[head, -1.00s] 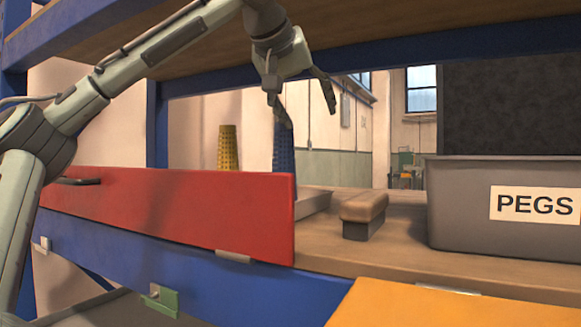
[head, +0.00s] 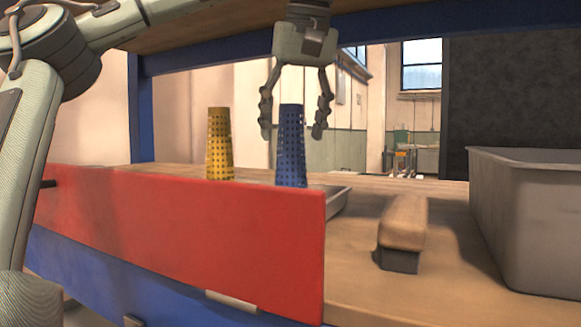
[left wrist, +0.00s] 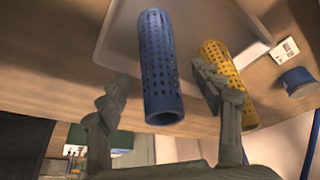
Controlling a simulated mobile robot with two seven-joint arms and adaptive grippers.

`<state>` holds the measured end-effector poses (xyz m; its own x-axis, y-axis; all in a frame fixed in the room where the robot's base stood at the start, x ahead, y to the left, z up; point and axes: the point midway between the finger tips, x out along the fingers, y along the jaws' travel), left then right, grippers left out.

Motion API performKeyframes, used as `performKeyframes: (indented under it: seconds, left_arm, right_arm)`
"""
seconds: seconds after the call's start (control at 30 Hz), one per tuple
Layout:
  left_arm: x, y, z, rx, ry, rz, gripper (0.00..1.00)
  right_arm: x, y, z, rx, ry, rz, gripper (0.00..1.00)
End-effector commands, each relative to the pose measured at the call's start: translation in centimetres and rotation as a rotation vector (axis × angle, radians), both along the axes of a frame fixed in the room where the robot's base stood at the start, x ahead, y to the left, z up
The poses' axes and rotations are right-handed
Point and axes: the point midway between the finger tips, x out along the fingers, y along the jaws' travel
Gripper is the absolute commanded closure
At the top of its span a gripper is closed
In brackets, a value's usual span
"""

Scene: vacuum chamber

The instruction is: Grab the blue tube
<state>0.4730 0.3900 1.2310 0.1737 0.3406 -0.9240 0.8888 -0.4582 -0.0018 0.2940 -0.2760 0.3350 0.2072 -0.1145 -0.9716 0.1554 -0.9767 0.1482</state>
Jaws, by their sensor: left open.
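The blue tube (head: 291,146) is a perforated, upright cylinder standing behind the red panel in the head view. My left gripper (head: 293,132) points down with its fingers open, one on each side of the tube's upper part in that view. In the left wrist view the blue tube (left wrist: 160,65) shows between the open fingers of the left gripper (left wrist: 165,105), with its open end toward me. I cannot see any contact between fingers and tube. The tube's lower end is hidden by the red panel in the head view. My right gripper is not in view.
A yellow perforated tube (head: 220,145) stands left of the blue one; in the left wrist view the yellow tube (left wrist: 228,75) is close to a finger. A red panel (head: 190,235) stands in front. A brush-like block (head: 403,225) and grey bin (head: 540,220) are to the right.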

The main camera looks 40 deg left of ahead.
Motion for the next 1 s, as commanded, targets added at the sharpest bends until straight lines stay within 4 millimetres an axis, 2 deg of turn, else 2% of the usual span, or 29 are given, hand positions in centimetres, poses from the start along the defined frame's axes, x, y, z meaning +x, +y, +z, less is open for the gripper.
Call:
performKeyframes:
  seconds: [0.4,0.67,1.0]
  left_arm:
    - [1.3,2.5,-4.6,-0.002,0.000,-0.001,0.34]
    - [1.4,2.6,-4.9,-0.001,-0.002,-0.001,0.34]
    - [1.4,2.6,-4.8,-0.001,-0.002,-0.001,0.75]
  right_arm:
    - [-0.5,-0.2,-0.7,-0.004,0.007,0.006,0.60]
    - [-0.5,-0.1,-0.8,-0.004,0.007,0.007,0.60]
    - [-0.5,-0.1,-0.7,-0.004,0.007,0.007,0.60]
